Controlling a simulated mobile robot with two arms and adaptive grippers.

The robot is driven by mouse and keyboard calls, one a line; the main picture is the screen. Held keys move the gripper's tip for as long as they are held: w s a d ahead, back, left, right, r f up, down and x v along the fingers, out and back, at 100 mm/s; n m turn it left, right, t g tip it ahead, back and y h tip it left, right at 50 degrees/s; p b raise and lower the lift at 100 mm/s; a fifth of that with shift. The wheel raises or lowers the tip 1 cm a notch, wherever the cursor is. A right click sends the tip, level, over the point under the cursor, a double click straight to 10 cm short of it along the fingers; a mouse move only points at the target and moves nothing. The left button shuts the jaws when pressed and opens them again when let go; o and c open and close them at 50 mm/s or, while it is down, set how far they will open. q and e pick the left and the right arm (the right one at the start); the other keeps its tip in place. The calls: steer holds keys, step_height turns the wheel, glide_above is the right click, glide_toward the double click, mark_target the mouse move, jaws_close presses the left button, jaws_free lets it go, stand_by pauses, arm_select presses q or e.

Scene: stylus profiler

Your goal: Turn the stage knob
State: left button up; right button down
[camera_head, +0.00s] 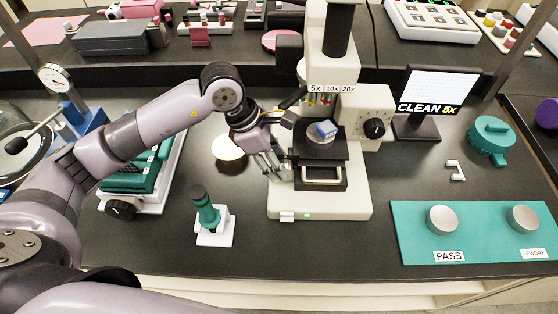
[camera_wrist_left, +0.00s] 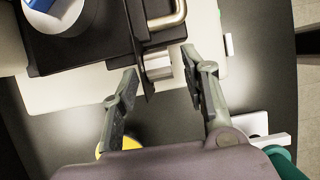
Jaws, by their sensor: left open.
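The stylus profiler (camera_head: 350,205) stands in the middle of the bench, with a black stage (camera_head: 337,152) bearing a round silver piece with a blue block on it. A small silver cylinder, apparently the stage knob (camera_wrist_left: 160,67), sticks out from the stage's side in the left wrist view. My left gripper (camera_head: 272,165) is beside the stage's left side, fingers pointing at it. In the left wrist view the gripper (camera_wrist_left: 161,64) is open, its two fingertips on either side of the silver knob with gaps showing. In the head view the knob is hard to make out.
A dark dial (camera_head: 374,128) is on the profiler's right side. A metal handle (camera_head: 322,174) is on the stage front. A green-and-white tool (camera_head: 208,213) stands left of the base. A teal mat (camera_head: 485,240) with two silver discs lies right. Bare bench lies in front.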

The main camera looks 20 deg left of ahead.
arm_select(q)
steer(key=v, duration=1.1)
steer(key=shift+a+r, duration=0.1)
steer(key=shift+r, duration=0.05)
